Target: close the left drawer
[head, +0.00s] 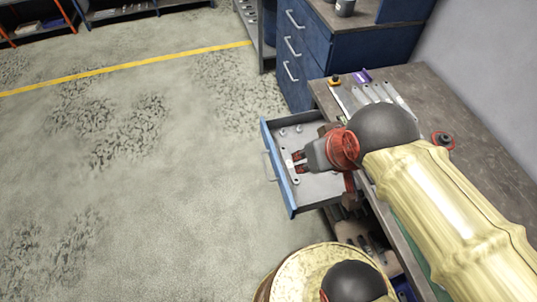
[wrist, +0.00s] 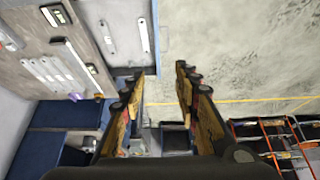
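The drawer (head: 291,213) stands pulled out from under the workbench in the head view, with a blue front and a grey inside. Its handle (head: 268,166) faces left, toward the open floor. Several metal brackets and small parts lie in it. My gripper (head: 297,161) appears over the drawer's inside, near the front panel, and covers part of it. In the wrist view the drawer's blue edge (wrist: 156,42) is at the top, just beyond the two spread fingers (wrist: 160,72). The fingers are open with nothing between them. I cannot tell whether they touch the drawer.
The workbench top (head: 420,85) holds metal strips (head: 385,93) and small tools. A blue cabinet (head: 335,55) with shut drawers stands behind it. A round yellowish stool-like top (head: 300,272) is at the bottom. The floor (head: 150,190) left of the drawer is clear.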

